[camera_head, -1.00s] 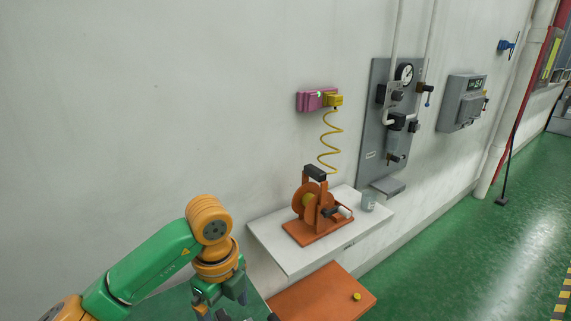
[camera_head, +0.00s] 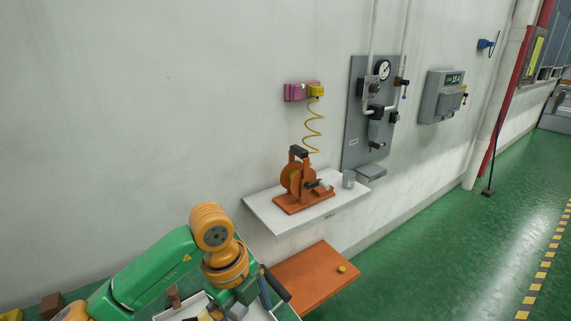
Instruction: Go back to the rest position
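My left arm, green with orange joints, comes in from the lower left in the head view. My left gripper (camera_head: 243,298) is low in the picture, over a pale surface or tray (camera_head: 175,312) at the bottom edge. Its fingers are partly hidden and cut off, so I cannot tell whether they are open or shut. A dark rod-like part (camera_head: 277,283) shows beside it; I cannot tell whether the gripper touches it. My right gripper is not in view.
Below is an orange board (camera_head: 315,283) with a yellow knob (camera_head: 341,269). A gauge panel (camera_head: 355,132) hangs on the wall. The green floor (camera_head: 440,265) at right is clear.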

